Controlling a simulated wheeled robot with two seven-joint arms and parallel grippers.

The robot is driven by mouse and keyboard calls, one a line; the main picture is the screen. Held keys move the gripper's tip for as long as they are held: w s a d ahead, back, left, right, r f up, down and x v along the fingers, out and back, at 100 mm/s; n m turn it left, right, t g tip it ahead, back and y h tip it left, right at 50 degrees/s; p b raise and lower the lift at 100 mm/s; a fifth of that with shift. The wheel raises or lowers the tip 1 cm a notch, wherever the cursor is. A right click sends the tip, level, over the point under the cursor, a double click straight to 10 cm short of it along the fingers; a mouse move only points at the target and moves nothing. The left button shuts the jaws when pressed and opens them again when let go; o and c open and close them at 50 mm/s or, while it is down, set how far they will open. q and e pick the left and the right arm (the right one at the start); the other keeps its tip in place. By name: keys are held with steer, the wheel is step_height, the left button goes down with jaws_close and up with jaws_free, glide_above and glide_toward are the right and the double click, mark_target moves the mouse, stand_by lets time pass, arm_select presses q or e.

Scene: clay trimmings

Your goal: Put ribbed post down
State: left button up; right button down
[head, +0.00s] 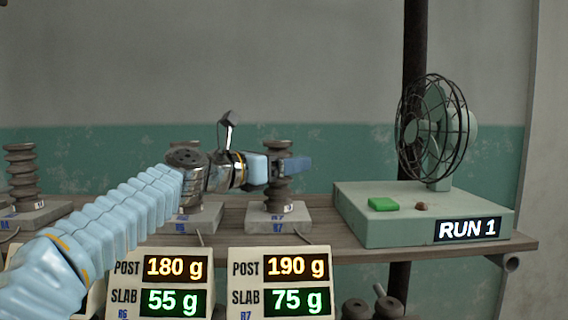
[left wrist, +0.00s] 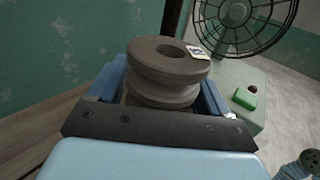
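The ribbed post (head: 278,188) is a grey-brown, stacked-disc column with a hole in its top. It stands upright over the R7 slab (head: 260,221) on the shelf, and its foot appears to touch the slab. My left gripper (head: 284,165) is at the upper part of the post, with its blue fingers on either side. In the left wrist view the post (left wrist: 160,92) fills the space between the fingers, with a small white label on its top. The fingers look closed against it. My right gripper is not in view.
A fan (head: 437,130) stands on a green base (head: 385,223) marked RUN 1, right of the slab. Another ribbed post (head: 22,172) stands far left, and the R6 slab (head: 203,219) is just left. Below, a display (head: 280,283) reads post 190 g, slab 75 g.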

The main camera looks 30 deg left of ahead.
arm_select(q)
steer(key=shift+o, duration=1)
steer(key=shift+s+r, duration=0.1)
steer(key=v, duration=1.2)
